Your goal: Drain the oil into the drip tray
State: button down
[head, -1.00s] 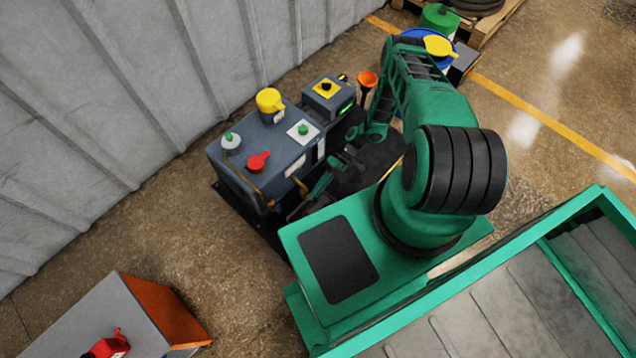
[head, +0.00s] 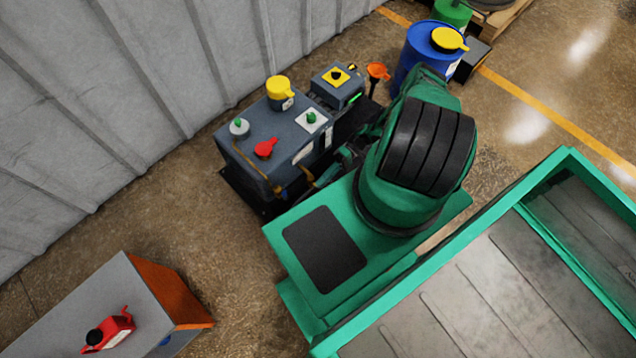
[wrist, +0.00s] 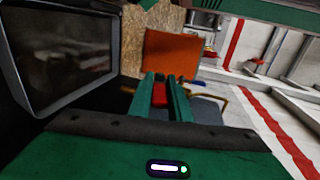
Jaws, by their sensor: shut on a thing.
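A grey pump unit (head: 255,155) stands by the corrugated wall. On its top are a yellow cap (head: 279,87), a red lever (head: 266,148), a green knob (head: 311,118) and a grey cap (head: 239,128). A dark flat tray or base (head: 240,188) shows under its near left side; I cannot tell which. My gripper (wrist: 165,97) is low at the pump's right side, mostly hidden by my arm in the head view. In the wrist view its green fingers are shut on a small red part (wrist: 159,95). No flowing oil is visible.
An orange funnel (head: 378,72) and a blue drum (head: 415,52) with a yellow lid stand behind the pump. A grey cabinet (head: 85,300) with an orange side carries a red oil can (head: 108,332). Floor between cabinet and pump is clear.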

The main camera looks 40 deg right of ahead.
jog(key=shift+s+d, duration=0.2)
jog(key=shift+d, duration=0.15)
jog(key=c, duration=1.6)
grip_release()
jog(key=shift+c, duration=0.2)
jog(key=shift+w, duration=0.1)
jog(key=v, duration=1)
jog(key=shift+d, duration=0.4)
jog(key=shift+w+r, duration=0.1)
jog(key=shift+c, duration=0.2)
